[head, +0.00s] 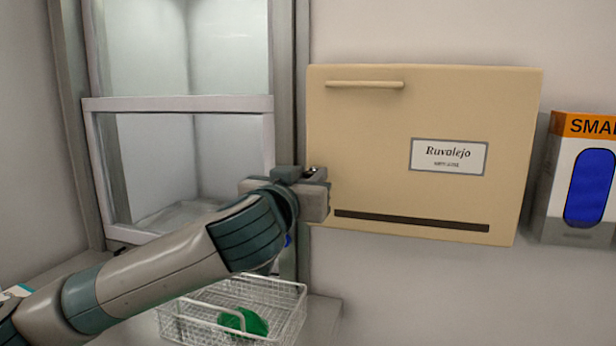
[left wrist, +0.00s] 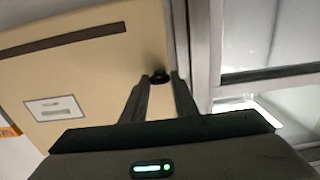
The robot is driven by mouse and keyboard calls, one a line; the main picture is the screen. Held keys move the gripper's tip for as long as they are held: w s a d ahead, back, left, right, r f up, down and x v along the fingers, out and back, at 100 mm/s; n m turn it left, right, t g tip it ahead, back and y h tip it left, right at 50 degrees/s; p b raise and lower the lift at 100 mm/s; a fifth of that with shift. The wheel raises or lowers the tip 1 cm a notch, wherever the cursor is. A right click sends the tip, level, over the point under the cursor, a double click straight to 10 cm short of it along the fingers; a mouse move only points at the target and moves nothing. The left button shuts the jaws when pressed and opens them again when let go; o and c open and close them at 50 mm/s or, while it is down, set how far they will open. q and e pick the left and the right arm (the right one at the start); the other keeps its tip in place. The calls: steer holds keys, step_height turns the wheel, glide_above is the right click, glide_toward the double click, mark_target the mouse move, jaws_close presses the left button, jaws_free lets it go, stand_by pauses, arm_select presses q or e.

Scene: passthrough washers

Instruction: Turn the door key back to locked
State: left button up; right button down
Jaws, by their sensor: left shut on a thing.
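The small dark door key (left wrist: 159,75) shows in the left wrist view between the fingertips of my left gripper (left wrist: 160,80), by the edge of the beige panel box (left wrist: 75,75). My left gripper is shut on it. The key's turn angle is too small to tell. In the head view my left gripper (head: 312,178) is at the lower left edge of the beige box (head: 370,140), and its wrist hides the key. My right gripper is in neither view.
A framed glass door or sash (head: 180,104) stands left of the box. A white wire basket (head: 290,300) with a green item (head: 245,322) sits below my left arm. A box marked "SMA" (head: 583,225) is at the far right. The wall below the beige box is clear.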

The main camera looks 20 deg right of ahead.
arm_select(q)
steer(key=m+b, duration=0.4)
steer(key=m, duration=0.5)
steer(key=m+b, duration=0.3)
steer(key=m, duration=0.6)
steer(key=shift+s+d+f+b, duration=0.15)
steer(key=shift+f+b, duration=0.05)
steer(key=shift+b, duration=0.2)
stand_by(0.4)
steer(key=o, duration=1.1)
steer(key=shift+c, duration=0.2)
steer(key=shift+s, duration=0.1)
